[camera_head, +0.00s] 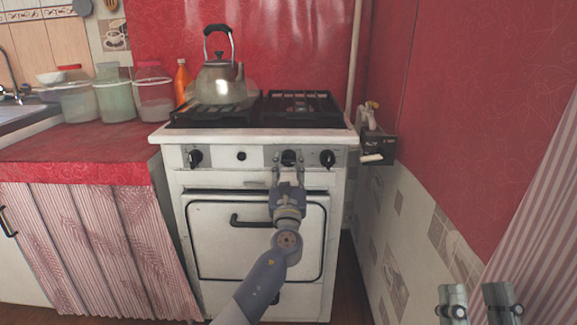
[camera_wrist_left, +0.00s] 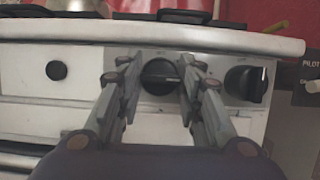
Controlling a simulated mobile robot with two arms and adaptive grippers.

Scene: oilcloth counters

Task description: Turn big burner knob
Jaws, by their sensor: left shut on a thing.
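The white stove (camera_head: 190,230) has a row of black knobs on its front panel. My left gripper (camera_head: 289,168) reaches up to the panel and is shut on a black knob (camera_head: 288,157), the one second from the right. In the left wrist view this knob (camera_wrist_left: 160,77) sits between the two fingers of my left gripper (camera_wrist_left: 161,82), with a pale mark at its right side. My right gripper (camera_head: 478,304) is at the bottom right, away from the stove, its fingers apart with nothing seen between them.
Another black knob (camera_wrist_left: 246,83) is close to the right of the held one. A small round black button (camera_wrist_left: 57,71) is to the left. A kettle (camera_head: 219,82) stands on the hob. An oven handle (camera_head: 247,221) is below. A wall box (camera_head: 376,149) is at right.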

